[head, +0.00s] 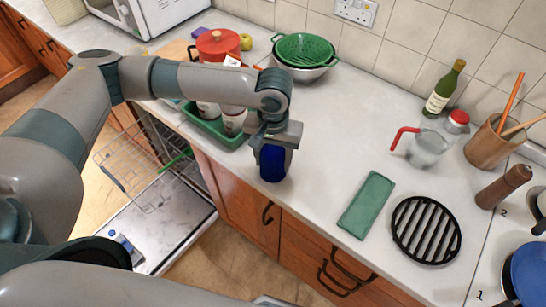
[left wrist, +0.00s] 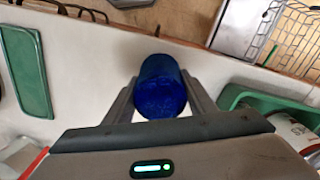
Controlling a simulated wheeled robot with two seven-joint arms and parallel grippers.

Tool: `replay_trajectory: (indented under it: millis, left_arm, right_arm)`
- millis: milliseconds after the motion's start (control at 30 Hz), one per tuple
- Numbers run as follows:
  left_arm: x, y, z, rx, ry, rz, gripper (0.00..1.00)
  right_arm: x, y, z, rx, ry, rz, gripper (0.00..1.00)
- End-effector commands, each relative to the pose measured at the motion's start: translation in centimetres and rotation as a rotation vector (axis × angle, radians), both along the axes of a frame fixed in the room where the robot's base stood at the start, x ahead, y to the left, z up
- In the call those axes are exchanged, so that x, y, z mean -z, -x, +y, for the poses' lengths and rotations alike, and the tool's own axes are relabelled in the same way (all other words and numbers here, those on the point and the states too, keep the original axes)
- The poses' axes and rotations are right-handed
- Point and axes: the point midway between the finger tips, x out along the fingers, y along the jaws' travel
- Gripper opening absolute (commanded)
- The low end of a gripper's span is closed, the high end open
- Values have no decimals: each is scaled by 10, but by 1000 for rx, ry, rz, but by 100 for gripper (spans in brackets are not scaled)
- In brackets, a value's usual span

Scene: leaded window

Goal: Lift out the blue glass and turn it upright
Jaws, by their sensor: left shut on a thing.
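The blue glass (head: 272,164) is at the front edge of the counter, below my left gripper (head: 274,150). In the left wrist view the glass (left wrist: 160,88) sits between the two fingers of the left gripper (left wrist: 160,100), which is shut on it. The gripper hides the upper part of the glass in the head view. I cannot tell which end is its mouth, or whether it touches the counter. My right gripper is not in view.
The open dishwasher (head: 165,225) with its wire rack (head: 135,165) is below the counter at left. A green tray (head: 222,138) with cans stands left of the glass. A green mat (head: 367,204) and black trivet (head: 426,230) lie to the right, with bare counter between.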

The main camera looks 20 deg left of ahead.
Motion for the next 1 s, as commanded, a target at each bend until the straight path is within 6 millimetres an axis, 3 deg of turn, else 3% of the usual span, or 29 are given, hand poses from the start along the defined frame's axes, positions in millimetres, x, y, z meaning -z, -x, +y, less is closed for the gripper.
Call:
replay_trajectory:
  millis: [100,133,200,667,867,1000]
  left_arm:
    - [2,0,0,0,1,-1,22]
    - [2,0,0,0,1,-1,55]
    - [2,0,0,0,1,-1,72]
    - [-3,-1,0,0,2,0,72]
    - [-21,-1,-1,1,3,-3,72]
    - [-44,-2,-1,1,2,-4,72]
  right_arm:
    - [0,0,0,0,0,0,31]
    - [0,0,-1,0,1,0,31]
    - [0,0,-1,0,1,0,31]
    - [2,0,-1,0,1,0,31]
    - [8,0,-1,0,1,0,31]
    - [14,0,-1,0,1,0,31]
